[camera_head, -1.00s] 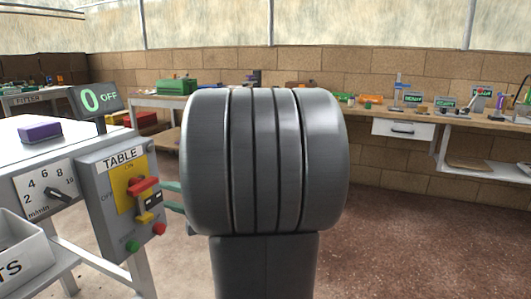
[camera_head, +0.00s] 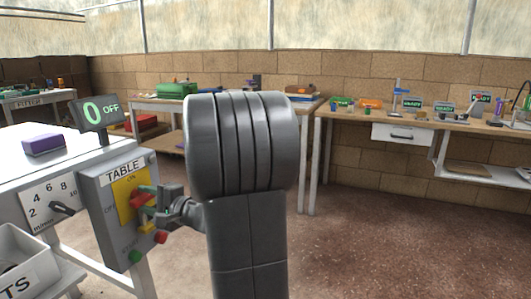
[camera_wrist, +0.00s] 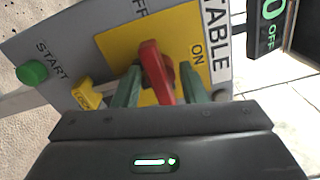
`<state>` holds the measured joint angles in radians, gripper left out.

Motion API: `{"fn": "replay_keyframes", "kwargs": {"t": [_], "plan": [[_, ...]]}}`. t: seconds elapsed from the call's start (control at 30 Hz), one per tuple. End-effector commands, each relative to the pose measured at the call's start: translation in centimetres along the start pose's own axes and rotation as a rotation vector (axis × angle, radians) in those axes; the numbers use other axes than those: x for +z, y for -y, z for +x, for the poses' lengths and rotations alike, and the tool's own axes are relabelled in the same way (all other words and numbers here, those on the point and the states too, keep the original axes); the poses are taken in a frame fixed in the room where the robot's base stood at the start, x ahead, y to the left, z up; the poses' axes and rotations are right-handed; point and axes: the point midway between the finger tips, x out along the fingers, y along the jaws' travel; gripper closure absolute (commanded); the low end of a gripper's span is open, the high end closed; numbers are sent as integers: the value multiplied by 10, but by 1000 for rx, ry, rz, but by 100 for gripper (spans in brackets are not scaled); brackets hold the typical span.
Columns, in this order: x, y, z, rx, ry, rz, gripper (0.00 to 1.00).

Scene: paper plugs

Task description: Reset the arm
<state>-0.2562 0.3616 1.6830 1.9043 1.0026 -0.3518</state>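My gripper (camera_wrist: 160,70) is at the TABLE control box (camera_head: 96,200), with its two green fingers apart on either side of the red switch handle (camera_wrist: 154,66). Small gaps seem to show beside the handle, and I cannot tell if either finger touches it. In the head view my gripper (camera_head: 150,196) reaches the box from the right and partly covers the red handle. The handle sits on a yellow ON/OFF plate (camera_wrist: 118,45). A display (camera_head: 97,110) above the box reads 0 OFF.
A green START button (camera_wrist: 31,73) and a yellow lock piece (camera_wrist: 88,95) are close to my fingers. A speed dial (camera_head: 56,204) and a purple block (camera_head: 43,145) are at the left. Workbenches (camera_head: 450,121) line the back wall. The floor at right is clear.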

Motion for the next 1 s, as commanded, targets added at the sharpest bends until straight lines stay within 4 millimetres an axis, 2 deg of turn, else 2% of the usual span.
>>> {"fn": "replay_keyframes", "kwargs": {"t": [0.03,0.7,1.0], "plan": [[1,5,0,2,0,26,62],[0,6,0,2,-1,329,62],[0,4,0,0,1,384,62]]}}
